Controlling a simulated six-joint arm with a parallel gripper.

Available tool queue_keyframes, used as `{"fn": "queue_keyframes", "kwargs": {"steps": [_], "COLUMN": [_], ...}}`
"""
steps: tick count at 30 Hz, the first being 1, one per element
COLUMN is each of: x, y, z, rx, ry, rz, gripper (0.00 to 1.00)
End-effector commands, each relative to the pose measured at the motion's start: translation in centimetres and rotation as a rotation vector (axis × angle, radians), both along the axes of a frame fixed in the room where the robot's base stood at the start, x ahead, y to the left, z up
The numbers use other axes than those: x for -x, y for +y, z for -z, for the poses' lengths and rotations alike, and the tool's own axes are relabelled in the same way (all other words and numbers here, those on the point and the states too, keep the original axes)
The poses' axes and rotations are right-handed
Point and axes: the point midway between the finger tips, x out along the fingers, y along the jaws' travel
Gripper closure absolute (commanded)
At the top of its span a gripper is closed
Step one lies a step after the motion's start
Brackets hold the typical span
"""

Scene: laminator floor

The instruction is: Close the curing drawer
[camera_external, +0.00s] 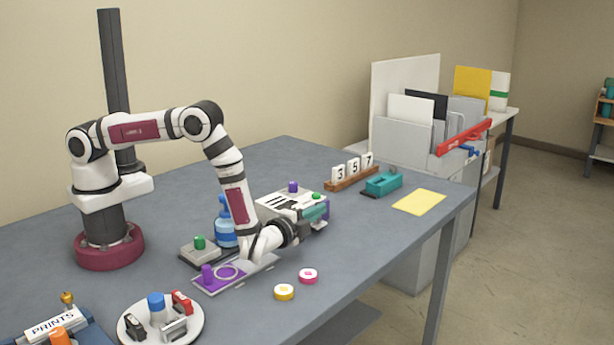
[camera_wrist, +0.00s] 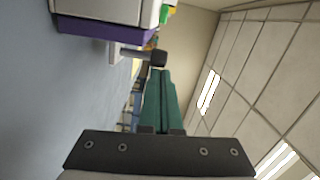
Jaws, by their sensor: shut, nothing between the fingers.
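The curing drawer seems to be the purple-fronted part of the white machine (camera_external: 283,203) on the table. In the wrist view the purple front (camera_wrist: 100,32) runs along the white body (camera_wrist: 105,10), and a pale bar with a dark end (camera_wrist: 158,57) sticks out from it. How far the drawer stands out is unclear. My gripper (camera_external: 322,211) is in front of the machine, its teal fingers pressed together and empty. In the wrist view my gripper (camera_wrist: 160,72) has its fingertips close to the dark bar end; I cannot tell whether they touch.
Near my arm are a blue bottle (camera_external: 225,232), a purple plate (camera_external: 213,283) and two rolls (camera_external: 284,292). A number rack (camera_external: 350,172), a teal stapler-like tool (camera_external: 384,183) and a yellow sheet (camera_external: 420,202) lie right.

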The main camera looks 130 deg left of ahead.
Motion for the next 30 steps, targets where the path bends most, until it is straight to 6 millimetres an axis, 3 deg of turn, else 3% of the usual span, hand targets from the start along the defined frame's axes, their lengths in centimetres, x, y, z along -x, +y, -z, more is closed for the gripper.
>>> {"fn": "queue_keyframes", "kwargs": {"steps": [15, 19, 24, 26, 30], "x": [0.3, -1.8, -6.6, -8.0, -8.1], "y": [0.1, 0.0, -0.5, -1.4, -5.5], "z": [0.2, 0.2, -0.2, -0.3, -0.5], "rx": [0.004, 0.001, 0.001, 0.003, 0.003], "ry": [0.002, 0.0, -0.003, -0.001, 0.003], "rz": [-0.014, -0.01, -0.004, -0.003, -0.001], "gripper": [1.0, 1.0, 1.0, 1.0, 1.0]}}
